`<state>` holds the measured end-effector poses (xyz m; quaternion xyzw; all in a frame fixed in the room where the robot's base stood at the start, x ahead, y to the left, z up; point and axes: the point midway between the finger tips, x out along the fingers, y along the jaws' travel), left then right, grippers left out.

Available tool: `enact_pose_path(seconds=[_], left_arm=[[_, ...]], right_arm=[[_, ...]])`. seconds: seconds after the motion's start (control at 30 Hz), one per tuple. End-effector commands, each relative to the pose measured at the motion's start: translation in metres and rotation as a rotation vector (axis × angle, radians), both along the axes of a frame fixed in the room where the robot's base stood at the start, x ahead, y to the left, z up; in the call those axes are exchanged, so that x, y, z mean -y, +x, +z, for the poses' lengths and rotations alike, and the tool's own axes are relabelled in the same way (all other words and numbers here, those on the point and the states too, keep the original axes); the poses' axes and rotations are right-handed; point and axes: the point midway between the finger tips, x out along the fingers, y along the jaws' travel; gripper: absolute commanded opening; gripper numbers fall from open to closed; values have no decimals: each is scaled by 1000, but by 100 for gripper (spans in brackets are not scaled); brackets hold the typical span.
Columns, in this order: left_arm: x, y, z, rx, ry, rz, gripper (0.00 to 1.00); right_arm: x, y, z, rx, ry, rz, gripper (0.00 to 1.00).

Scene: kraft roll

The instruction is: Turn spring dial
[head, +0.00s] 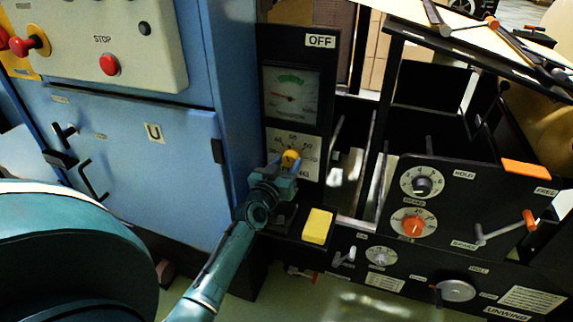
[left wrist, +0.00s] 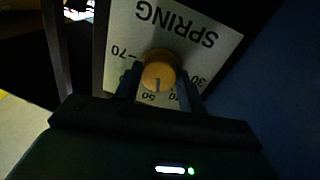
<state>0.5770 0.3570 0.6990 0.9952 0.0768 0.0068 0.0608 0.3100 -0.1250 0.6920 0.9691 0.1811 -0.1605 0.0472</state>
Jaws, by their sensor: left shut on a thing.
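The spring dial is a round yellow knob (head: 291,158) on a white scale plate (head: 305,146), below a gauge on a narrow black panel. In the left wrist view the knob (left wrist: 158,74) shows close up and the plate (left wrist: 125,32) reads SPRING upside down. A thin line marks the knob's face, pointing toward the bottom of that view, near the 50. My left gripper (head: 288,170) reaches the knob from below. Its two fingers (left wrist: 160,86) lie on either side of the knob and are shut on it. They hide part of the scale. My right gripper is not in view.
A gauge (head: 290,96) sits above the dial, under an OFF label (head: 320,41). A yellow block (head: 317,226) is just right of my forearm. A blue cabinet (head: 130,165) with a red STOP button (head: 109,65) stands left. Black panels with dials (head: 422,185) and levers stand right.

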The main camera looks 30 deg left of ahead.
Motion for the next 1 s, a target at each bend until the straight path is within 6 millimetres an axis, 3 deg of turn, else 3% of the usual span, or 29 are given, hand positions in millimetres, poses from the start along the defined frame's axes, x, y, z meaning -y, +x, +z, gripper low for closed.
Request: enact_pose_path(seconds=[1.0], left_arm=[[2,0,-2,205,-859,0,17]], right_arm=[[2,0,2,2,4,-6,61]])
